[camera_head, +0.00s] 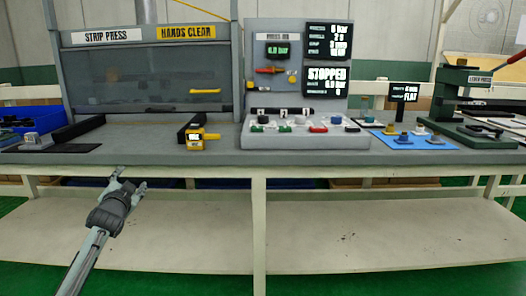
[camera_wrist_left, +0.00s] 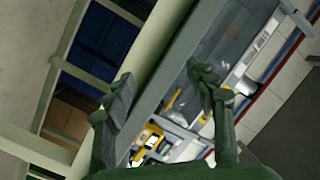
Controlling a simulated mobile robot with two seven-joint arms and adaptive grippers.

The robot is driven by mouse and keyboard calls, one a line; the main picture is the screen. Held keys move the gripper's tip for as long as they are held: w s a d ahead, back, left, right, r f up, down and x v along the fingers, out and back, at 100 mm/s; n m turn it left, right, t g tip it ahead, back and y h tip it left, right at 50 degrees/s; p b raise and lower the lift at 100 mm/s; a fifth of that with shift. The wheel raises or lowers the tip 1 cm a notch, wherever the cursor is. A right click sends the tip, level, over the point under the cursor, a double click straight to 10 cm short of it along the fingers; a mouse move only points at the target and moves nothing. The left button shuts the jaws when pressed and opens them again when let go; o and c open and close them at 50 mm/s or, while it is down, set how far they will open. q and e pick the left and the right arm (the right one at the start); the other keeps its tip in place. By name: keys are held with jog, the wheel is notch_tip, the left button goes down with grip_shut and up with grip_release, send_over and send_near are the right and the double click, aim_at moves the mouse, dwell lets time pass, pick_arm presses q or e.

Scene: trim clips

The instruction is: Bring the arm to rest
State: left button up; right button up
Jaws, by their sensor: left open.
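My left gripper (camera_head: 130,184) is in front of the bench's front edge, at the left of the head view, below the bench top. Its two fingers are spread apart, with nothing between them. In the left wrist view the fingers (camera_wrist_left: 160,92) also stand apart, with the bench and press panel behind them. My right gripper is not in either view.
A grey bench (camera_head: 120,153) runs across the view with a lower shelf (camera_head: 180,235). On it stand the strip press (camera_head: 140,75), a yellow device (camera_head: 196,140), a control panel (camera_head: 300,135), a blue mat (camera_head: 440,143) and a green lever press (camera_head: 455,100).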

pick_arm(q)
jog(key=s+d+f+n+g, duration=0.1)
jog(key=s+f+n+g, duration=0.15)
jog(key=s+f, duration=0.55)
jog(key=s+d+f+n+g+h, duration=0.15)
jog(key=s+f+g, duration=0.3)
jog(key=f, duration=0.75)
jog(key=s+d+f+n+g, duration=0.1)
jog(key=s+d+f+g, duration=0.15)
jog(key=s+f, duration=0.65)
jog(key=s+d+f+g, duration=0.1)
jog(key=s+d+f, duration=0.1)
jog(key=s+f, duration=0.3)
jog(key=s+d+f+g+h, duration=0.1)
jog(key=s+f, duration=0.5)
jog(key=s, duration=0.8)
jog(key=s+d+f+g, duration=0.2)
jog(key=s+d+f, duration=0.2)
jog(key=s, duration=0.6)
notch_tip(320, 180, down, 2)
jog(key=shift+d+f, duration=0.15)
